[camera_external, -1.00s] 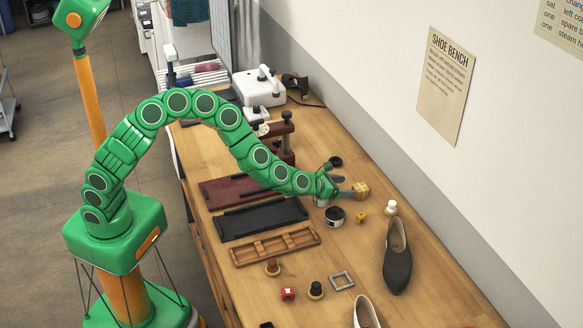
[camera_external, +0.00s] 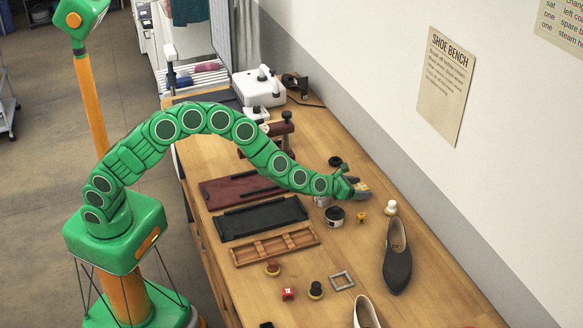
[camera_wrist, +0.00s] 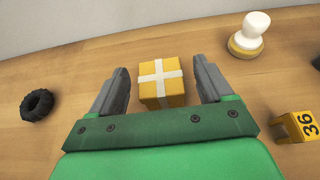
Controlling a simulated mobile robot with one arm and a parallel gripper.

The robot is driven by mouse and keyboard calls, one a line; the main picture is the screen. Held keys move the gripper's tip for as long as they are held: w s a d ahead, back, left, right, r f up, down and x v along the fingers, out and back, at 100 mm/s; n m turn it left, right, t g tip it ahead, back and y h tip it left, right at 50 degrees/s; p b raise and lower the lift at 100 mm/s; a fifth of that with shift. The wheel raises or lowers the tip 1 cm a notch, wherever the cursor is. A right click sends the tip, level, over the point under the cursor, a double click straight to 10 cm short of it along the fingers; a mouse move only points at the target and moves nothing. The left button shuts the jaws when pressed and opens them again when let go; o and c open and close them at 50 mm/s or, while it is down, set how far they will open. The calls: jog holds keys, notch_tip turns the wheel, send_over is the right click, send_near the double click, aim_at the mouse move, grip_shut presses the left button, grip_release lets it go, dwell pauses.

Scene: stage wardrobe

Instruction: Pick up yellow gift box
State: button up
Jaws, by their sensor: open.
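The yellow gift box (camera_wrist: 161,84) with a white ribbon cross stands on the wooden bench in the wrist view, between the two fingers of my gripper (camera_wrist: 158,88). The fingers are apart, with a gap on each side of the box, wider on the right. In the external view my gripper (camera_external: 358,187) is low over the bench and largely covers the gift box (camera_external: 363,186).
A yellow block marked 36 (camera_wrist: 297,127) and a white-topped brush or stamp (camera_wrist: 249,36) stand to the right in the wrist view. A black ring (camera_wrist: 38,105) lies to the left. A dark shoe (camera_external: 397,262) and a round tin (camera_external: 334,217) are nearby on the bench.

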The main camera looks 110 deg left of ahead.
jog(key=shift+w+a+f, duration=0.15)
jog(key=shift+w, duration=0.05)
jog(key=shift+c, duration=0.5)
jog(key=c, duration=0.9)
jog(key=shift+c, duration=0.2)
